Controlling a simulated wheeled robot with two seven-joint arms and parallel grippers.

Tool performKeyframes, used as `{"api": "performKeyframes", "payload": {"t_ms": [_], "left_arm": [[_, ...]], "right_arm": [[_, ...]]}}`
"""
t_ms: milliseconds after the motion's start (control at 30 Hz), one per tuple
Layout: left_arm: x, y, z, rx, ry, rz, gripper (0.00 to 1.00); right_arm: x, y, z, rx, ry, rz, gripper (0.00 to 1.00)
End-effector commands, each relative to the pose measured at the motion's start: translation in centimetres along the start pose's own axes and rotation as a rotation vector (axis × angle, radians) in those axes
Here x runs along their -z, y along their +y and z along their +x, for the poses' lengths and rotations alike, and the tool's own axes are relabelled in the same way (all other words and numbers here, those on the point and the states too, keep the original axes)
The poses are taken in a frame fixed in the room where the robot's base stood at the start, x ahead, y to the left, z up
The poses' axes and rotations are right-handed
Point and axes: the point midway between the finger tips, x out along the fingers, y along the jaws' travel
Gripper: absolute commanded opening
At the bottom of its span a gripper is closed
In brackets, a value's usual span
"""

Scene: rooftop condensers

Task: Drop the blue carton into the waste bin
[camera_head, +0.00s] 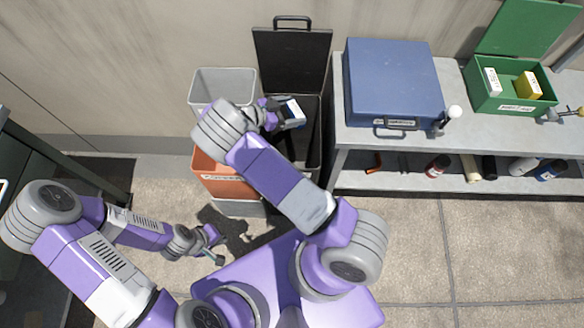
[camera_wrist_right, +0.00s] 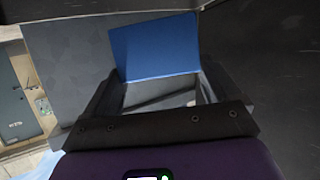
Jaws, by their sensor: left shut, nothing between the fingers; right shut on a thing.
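The blue carton (camera_head: 293,109) shows blue with a white face in the head view. My right gripper (camera_head: 285,118) is shut on it and holds it over the opening of the dark waste bin (camera_head: 316,150), whose black lid (camera_head: 292,62) stands open against the wall. In the right wrist view the carton (camera_wrist_right: 155,47) is a plain blue face beyond the fingertips of my right gripper (camera_wrist_right: 158,88), with dark walls around it. My left gripper (camera_head: 216,255) is shut and empty, low over the floor at the left.
A pale grey bin (camera_head: 222,79) and an orange bin (camera_head: 212,180) stand left of the dark bin. A bench (camera_head: 455,133) at the right carries a blue case (camera_head: 392,80) and an open green box (camera_head: 512,103); several items lie on its lower shelf. The right foreground floor is clear.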

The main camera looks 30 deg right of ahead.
Motion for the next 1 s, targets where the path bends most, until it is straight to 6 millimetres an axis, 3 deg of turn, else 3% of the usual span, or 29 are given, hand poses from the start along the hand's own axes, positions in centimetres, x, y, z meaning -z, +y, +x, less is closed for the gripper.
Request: {"api": "performKeyframes", "payload": {"t_ms": [500,800,833,900,1000], "left_arm": [[0.1,-1.0,2.6,0.0,0.0,0.0,0.0],[0.1,-1.0,2.6,0.0,0.0,0.0,0.0],[0.1,-1.0,2.6,0.0,0.0,0.0,0.0],[0.1,-1.0,2.6,0.0,0.0,0.0,0.0],[0.1,-1.0,2.6,0.0,0.0,0.0,0.0]], "right_arm": [[-5.0,0.0,2.1,0.001,0.0,-0.003,0.6],[-5.1,0.0,2.1,0.001,0.0,-0.001,0.6],[-5.1,0.0,2.1,0.001,0.0,-0.001,0.91],[-5.1,0.0,2.1,0.001,0.0,-0.001,1.0],[-5.1,0.0,2.1,0.001,0.0,-0.001,1.0]]}}
